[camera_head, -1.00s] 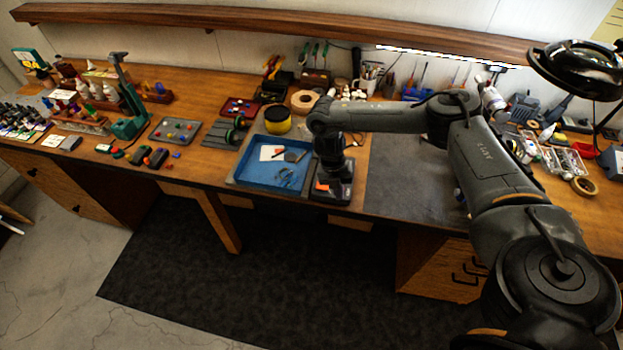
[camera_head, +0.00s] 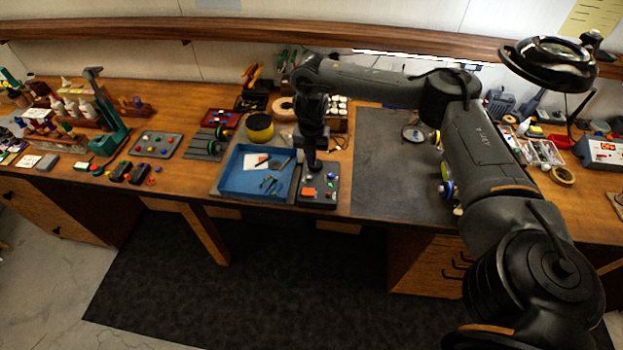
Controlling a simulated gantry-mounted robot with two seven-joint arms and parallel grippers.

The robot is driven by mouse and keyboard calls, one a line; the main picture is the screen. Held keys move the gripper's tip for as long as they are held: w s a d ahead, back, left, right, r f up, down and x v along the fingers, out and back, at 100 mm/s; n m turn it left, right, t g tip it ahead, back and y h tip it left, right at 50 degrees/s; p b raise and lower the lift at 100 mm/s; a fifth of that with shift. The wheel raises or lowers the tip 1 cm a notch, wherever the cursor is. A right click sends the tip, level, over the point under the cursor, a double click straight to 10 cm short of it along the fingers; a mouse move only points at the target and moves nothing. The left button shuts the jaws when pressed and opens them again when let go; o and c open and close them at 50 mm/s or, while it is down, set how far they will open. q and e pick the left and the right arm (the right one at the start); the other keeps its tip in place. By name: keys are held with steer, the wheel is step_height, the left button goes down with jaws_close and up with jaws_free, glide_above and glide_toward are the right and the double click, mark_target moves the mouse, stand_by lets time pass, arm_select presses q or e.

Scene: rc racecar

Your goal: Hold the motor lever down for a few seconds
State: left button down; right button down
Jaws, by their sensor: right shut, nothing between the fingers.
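A dark control box (camera_head: 322,199) lies near the front edge of the bench, right of the blue tray. It has an orange-red patch and small light and blue parts on its top. I cannot make out the motor lever clearly; it may be hidden behind my gripper. My right gripper (camera_head: 312,167) points down over the rear part of this box, shut and empty. I cannot tell whether its tips touch anything on the box. My left gripper is not in view.
A blue tray (camera_head: 233,183) with small tools and a white card sits left of the box. A yellow-black round container (camera_head: 260,127) stands behind it. A shelf (camera_head: 220,32) runs above the back of the bench.

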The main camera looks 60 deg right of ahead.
steer(key=b, duration=0.4)
glide_above(311, 192)
step_height(311, 192, down, 8)
steer(key=shift+s+r, duration=0.1)
steer(key=shift+f+p, duration=0.4)
step_height(311, 192, down, 4)
steer(key=shift+r+p, duration=0.25)
steer(key=shift+p, duration=0.2)
steer(key=shift+f, duration=0.85)
steer(key=shift+f, duration=0.15)
